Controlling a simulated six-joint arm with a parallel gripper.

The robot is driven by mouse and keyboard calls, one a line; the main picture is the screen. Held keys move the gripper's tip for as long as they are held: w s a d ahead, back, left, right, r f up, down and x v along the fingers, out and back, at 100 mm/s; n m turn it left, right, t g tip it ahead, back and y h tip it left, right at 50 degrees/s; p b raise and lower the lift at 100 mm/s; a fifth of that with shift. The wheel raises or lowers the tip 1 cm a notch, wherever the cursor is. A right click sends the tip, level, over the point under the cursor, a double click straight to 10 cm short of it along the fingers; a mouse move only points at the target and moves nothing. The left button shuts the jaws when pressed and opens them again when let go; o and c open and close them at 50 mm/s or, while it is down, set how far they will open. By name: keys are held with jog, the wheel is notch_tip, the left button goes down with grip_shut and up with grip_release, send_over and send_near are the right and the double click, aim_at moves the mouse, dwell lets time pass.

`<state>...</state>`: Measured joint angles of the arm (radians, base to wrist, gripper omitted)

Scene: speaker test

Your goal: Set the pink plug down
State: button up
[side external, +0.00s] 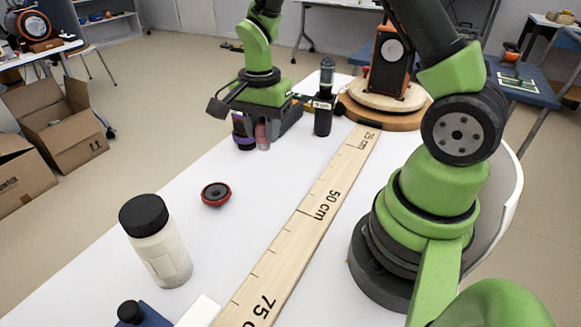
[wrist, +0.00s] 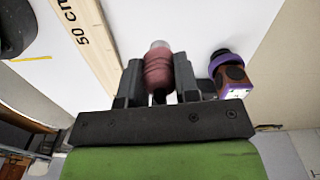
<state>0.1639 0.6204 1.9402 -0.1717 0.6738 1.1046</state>
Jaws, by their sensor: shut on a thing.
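The pink plug (wrist: 158,72) is a ribbed pink piece with a pale tip. It sits between the two dark fingers of my gripper (wrist: 158,80), which is shut on it. In the side external view, the plug (side external: 262,132) shows below my gripper (side external: 264,138), over the far left part of the white table (side external: 190,240). I cannot tell whether its lower end touches the table. The fingers hide part of its sides.
A purple-banded object (wrist: 231,77) stands close beside my gripper. A dark labelled bottle (side external: 323,112) and a speaker on a round wooden base (side external: 388,70) are behind. A wooden ruler (side external: 318,208), a red-and-black disc (side external: 215,194) and a black-capped jar (side external: 160,250) lie nearer. Table between is clear.

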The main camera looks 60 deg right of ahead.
jog(key=s+d+m, duration=0.2)
jog(key=d+m, duration=0.4)
jog(key=d, duration=0.3)
notch_tip(320, 180, down, 5)
jog(key=shift+w+d+f, duration=0.1)
jog(key=shift+f, duration=2.4)
jog(key=shift+f, duration=0.1)
jog(key=o, duration=0.9)
